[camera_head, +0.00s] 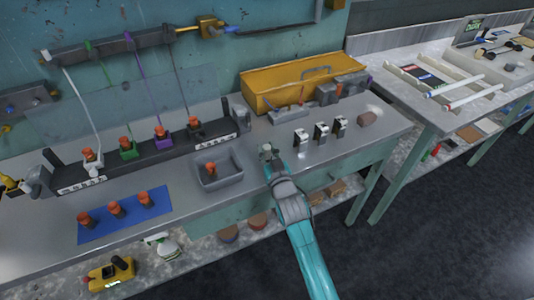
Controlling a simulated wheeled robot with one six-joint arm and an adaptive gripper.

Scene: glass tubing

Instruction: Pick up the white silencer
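No object is clearly recognisable as a silencer at this size. A small white piece with an orange-brown top (92,158) sits on the left part of the long dark rack (82,181), below a white hose. Similar pieces in green (128,149), purple (162,138) and dark grey (195,127) stand to its right along the rack. My gripper (267,149) is over the bench, right of the grey tray, well apart from the white piece. Its fingers are too small to tell whether they are open or shut, and no held object can be made out.
A grey tray (231,183) holds one orange-topped piece. A blue mat (103,231) carries 3 more. Three small metal blocks stand right of my gripper, before a yellow bin (262,97). A side table (440,120) is at right. Shelf items lie below the bench.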

